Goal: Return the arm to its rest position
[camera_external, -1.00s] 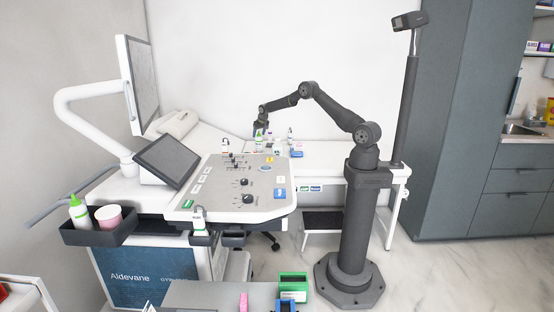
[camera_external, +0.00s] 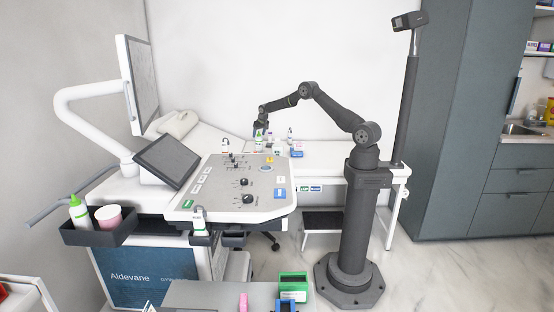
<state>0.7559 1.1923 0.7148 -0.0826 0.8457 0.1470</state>
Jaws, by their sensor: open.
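My arm (camera_external: 325,100) stands on a dark pedestal right of the ultrasound console. It reaches up and left, then bends down over the white couch behind the console. My gripper (camera_external: 260,127) points down at the far end, just above several small bottles and items on the couch. It is small in this view. No held object can be made out.
The ultrasound console (camera_external: 240,205) with its screens stands at the left front. Small items, including a white bottle (camera_external: 290,135), stand on the couch (camera_external: 335,155) near my gripper. A dark camera post (camera_external: 409,110) rises behind my base. A grey cabinet (camera_external: 465,110) is at right.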

